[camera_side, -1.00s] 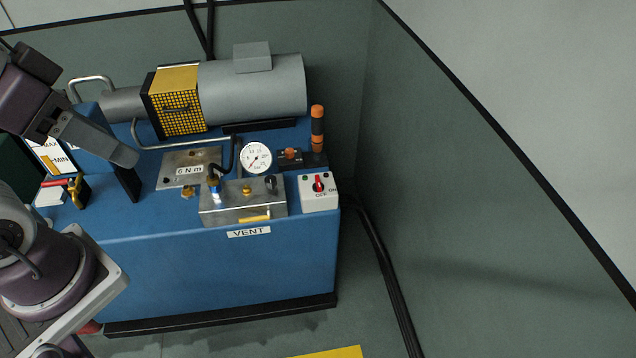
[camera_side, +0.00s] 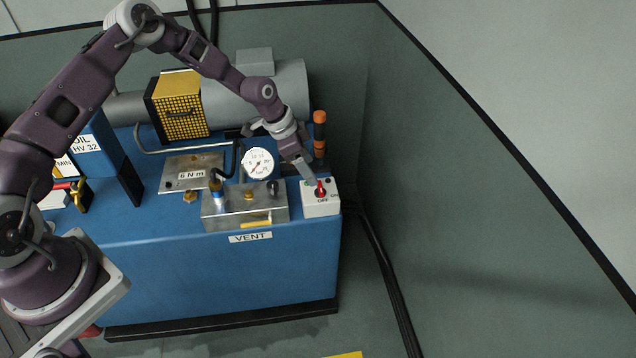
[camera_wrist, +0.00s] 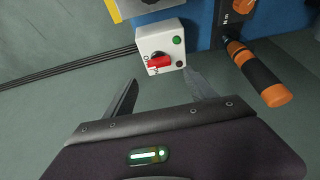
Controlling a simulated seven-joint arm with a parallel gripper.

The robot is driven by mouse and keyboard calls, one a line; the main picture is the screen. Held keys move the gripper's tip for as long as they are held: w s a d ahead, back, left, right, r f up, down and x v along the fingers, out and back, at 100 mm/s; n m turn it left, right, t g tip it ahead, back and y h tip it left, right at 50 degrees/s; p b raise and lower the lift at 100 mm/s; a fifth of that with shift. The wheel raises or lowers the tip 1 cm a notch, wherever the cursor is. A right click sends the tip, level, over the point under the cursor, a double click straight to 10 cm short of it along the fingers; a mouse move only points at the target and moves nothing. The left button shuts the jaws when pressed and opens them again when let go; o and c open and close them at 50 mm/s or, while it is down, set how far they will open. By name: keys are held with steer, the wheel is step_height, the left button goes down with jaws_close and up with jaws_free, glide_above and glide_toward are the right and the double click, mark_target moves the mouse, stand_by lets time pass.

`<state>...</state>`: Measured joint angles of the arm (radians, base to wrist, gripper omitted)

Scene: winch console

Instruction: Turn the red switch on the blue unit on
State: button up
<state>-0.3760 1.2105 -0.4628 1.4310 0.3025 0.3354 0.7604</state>
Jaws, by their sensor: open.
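The red switch (camera_side: 320,188) stands on a small white box at the right front corner of the blue unit (camera_side: 210,270). The OFF label shows just below the switch. In the wrist view the red switch (camera_wrist: 158,62) shows on the white box face, beside a green round lamp and a dark one. My gripper (camera_side: 308,180) is right above and behind the box in the side view. In the wrist view my gripper (camera_wrist: 160,85) is open, its two fingers apart with nothing between them. The switch is just beyond the fingertips, and I see no contact.
An orange and black handle (camera_side: 319,135) stands behind the switch box; it also shows right of my fingers in the wrist view (camera_wrist: 258,75). A pressure gauge (camera_side: 257,163) and a metal valve block (camera_side: 245,209) are to the left.

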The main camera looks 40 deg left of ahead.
mark_target(320, 186)
steer(key=x, duration=0.7)
steer(key=shift+f, duration=0.3)
steer(key=c, duration=1.4)
steer(key=n+y, duration=0.1)
steer(key=n, duration=0.2)
steer(key=n+t+y, duration=0.1)
steer(key=n, duration=0.2)
steer(key=shift+s+d, duration=0.15)
steer(key=n+y, duration=0.2)
steer(key=n, duration=0.3)
steer(key=shift+d+n, duration=0.15)
steer(key=shift+n, duration=0.25)
steer(key=o, duration=1.4)
